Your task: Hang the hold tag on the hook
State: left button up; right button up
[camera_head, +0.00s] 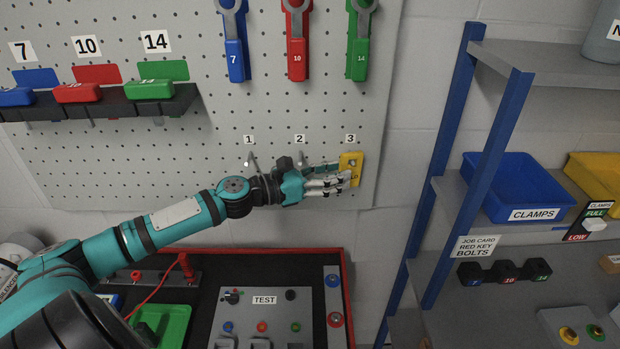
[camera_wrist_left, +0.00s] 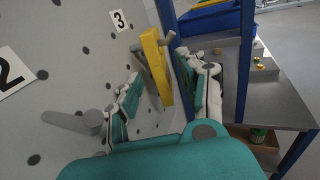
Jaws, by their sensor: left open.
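The yellow hold tag (camera_head: 352,160) is at the hook under label 3 on the pegboard. In the wrist view the tag (camera_wrist_left: 154,62) is seen nearly edge-on, with the grey hook (camera_wrist_left: 169,39) showing on both sides of its upper part, so the tag appears to hang on it. My left gripper (camera_head: 335,176) is beside the tag's lower part, reaching in from the left. In the wrist view its fingers are spread, one on each side of the tag, with visible space around it. Contact at the fingertips is hard to tell. My right gripper is not in view.
Hooks 1 (camera_head: 251,162) and 2 (camera_head: 301,158) are bare, left of the tag. Wrenches hang above on the pegboard (camera_head: 200,130). A test panel (camera_head: 265,300) lies below. A blue-posted shelf (camera_head: 455,150) with a blue clamps bin (camera_head: 515,185) stands to the right.

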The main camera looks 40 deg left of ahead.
pick_arm(q)
jog(key=v, duration=1.1)
jog(key=shift+s, duration=0.25)
jog(key=shift+a+f, duration=0.1)
